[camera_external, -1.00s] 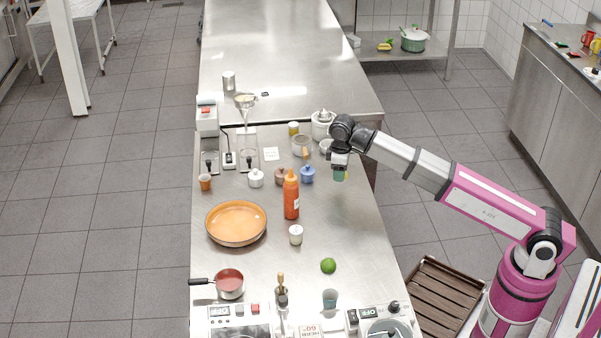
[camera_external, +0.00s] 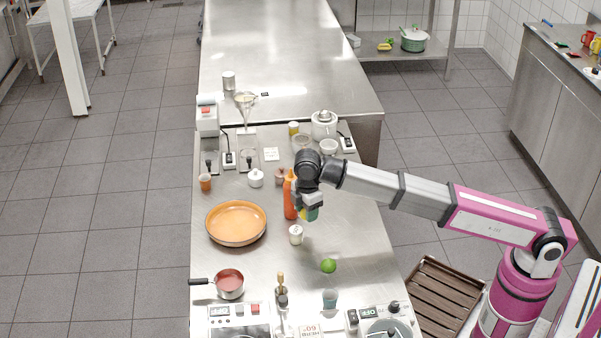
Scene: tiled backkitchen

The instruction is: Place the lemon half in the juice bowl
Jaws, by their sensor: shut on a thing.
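My gripper (camera_external: 308,214) hangs over the middle of the steel counter, just right of the orange squeeze bottle (camera_external: 291,198), at the end of the outstretched arm. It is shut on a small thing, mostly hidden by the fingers. A small yellow patch between them looks like the lemon half (camera_external: 302,213). A small white bowl (camera_external: 328,147) stands at the back right of the counter, with another round vessel (camera_external: 302,141) to its left. I cannot tell which vessel is the juice bowl.
A whole green lime (camera_external: 328,265) and a small white jar (camera_external: 296,234) are near below my gripper. An orange pan (camera_external: 236,222) and a saucepan (camera_external: 229,283) stand at left. A blue-grey cup (camera_external: 330,298) stands in front. The counter right of the lime is clear.

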